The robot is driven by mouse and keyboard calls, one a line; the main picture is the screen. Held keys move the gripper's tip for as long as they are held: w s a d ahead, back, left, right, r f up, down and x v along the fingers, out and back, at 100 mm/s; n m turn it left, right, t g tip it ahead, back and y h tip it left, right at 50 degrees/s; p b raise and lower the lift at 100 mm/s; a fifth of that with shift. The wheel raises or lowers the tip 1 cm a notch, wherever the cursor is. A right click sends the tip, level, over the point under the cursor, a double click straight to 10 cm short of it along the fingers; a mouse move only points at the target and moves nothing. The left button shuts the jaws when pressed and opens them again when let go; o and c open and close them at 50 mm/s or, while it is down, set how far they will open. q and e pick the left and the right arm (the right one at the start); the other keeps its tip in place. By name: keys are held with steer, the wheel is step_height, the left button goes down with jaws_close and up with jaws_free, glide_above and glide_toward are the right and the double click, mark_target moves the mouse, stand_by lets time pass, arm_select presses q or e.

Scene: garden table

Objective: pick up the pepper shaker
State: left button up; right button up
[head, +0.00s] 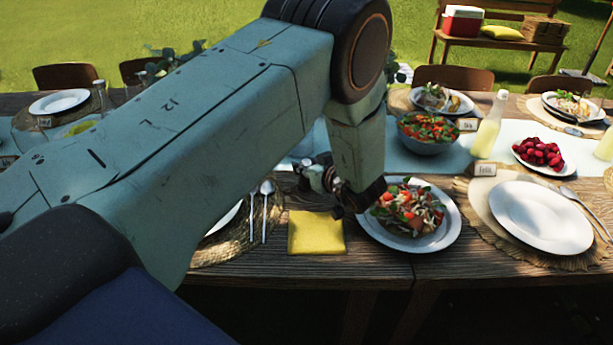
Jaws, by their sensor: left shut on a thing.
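My left arm comes in from the left across the picture in the head view. Its gripper (338,203) points down just above the near part of the table, between the yellow napkin and the salad plate. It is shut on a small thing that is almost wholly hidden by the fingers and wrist. I cannot make out its shape, and no pepper shaker shows clearly anywhere. My right gripper is not in view.
A plate of salad (447,233) stands right beside the gripper. A yellow napkin (316,233) and cutlery (265,205) lie to its left. Behind are a salad bowl (425,146) and a pale bottle (489,125). An empty plate (541,217) is at right.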

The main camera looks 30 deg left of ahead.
arm_select(q)
steer(key=shift+d+f, duration=0.1)
steer(key=shift+d, duration=0.05)
jaws_close()
